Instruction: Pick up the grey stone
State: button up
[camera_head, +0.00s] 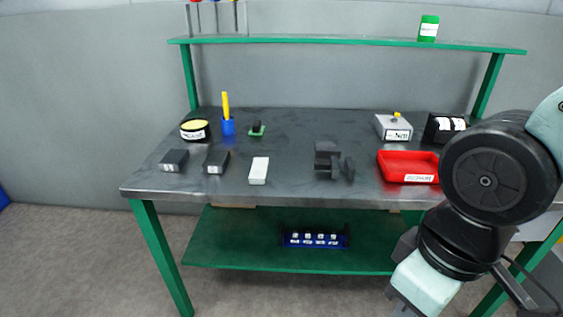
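No thing is clearly marked as the grey stone. Three small blocks lie in a row near the front left of the table: a dark grey block (174,160) at the left, a near-black block (216,162) in the middle and a white block (259,171) at the right. The dark grey block is the likeliest match, but I cannot tell for sure. All three lie flat and apart. My arm hangs at the right, in front of the table's right end, far from the blocks. My gripper's fingers are not visible; the arm runs out at the bottom edge.
The metal table (290,135) also bears a dark grey fixture (327,158), a red tray (405,167), a grey box (393,128), a black holder (441,128), a blue cup (228,127) and a yellow-topped tin (195,131). A green shelf (340,41) spans above.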

aim_at(259, 171)
jog(key=i+j+u, duration=0.2)
jog(key=i, duration=0.15)
jog(key=i+j+u, duration=0.2)
jog(key=i, duration=0.2)
jog(key=u, duration=1.25)
